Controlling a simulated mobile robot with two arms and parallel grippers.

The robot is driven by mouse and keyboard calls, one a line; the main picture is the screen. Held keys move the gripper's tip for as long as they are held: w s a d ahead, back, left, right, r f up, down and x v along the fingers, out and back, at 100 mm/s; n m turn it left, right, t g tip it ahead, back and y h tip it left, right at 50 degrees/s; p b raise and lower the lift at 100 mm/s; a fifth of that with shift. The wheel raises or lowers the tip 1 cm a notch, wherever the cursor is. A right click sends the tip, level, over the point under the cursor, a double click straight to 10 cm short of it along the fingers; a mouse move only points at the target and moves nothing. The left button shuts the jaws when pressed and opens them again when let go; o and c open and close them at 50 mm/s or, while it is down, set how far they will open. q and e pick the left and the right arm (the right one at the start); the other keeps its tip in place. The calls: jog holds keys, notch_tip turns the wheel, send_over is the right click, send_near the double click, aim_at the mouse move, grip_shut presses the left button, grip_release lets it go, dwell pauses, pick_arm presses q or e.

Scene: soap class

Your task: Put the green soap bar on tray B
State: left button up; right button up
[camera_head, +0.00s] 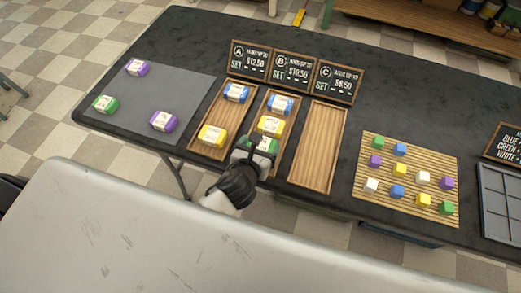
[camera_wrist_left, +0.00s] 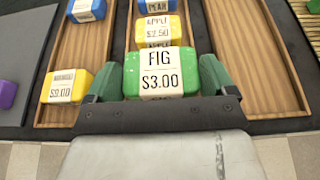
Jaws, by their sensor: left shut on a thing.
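A green soap bar with a paper label reading FIG $3.00 (camera_wrist_left: 160,74) sits between the fingers of my left gripper (camera_head: 253,156). The left wrist view shows both fingers of this gripper (camera_wrist_left: 160,84) closed on its sides. The bar is at the near end of tray B (camera_head: 270,108), the middle wooden tray. I cannot tell whether it touches the tray floor. A yellow bar (camera_head: 271,125) and a blue bar (camera_head: 281,104) lie farther up tray B. Another green bar (camera_head: 105,104) lies on the grey mat. My right gripper is not in view.
Tray A (camera_head: 222,115) holds a blue bar (camera_head: 236,93) and a yellow bar (camera_head: 212,135). Tray C (camera_head: 317,145) is empty. Two purple bars (camera_head: 138,68) lie on the grey mat (camera_head: 183,85). A slatted board (camera_head: 378,205) with several small cubes is at right. Price signs (camera_head: 292,68) stand behind the trays.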

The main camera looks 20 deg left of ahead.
pick_arm(q)
jog(key=shift+w+a+f, duration=0.25)
jog(key=shift+w+f, duration=0.2)
jog(key=shift+w, duration=0.25)
jog(key=shift+f+b, duration=0.55)
jog(key=shift+f, duration=1.45)
jog(key=shift+f, duration=0.15)
jog(key=o, duration=0.8)
jog(key=shift+r, duration=0.2)
jog(key=v, duration=1.2)
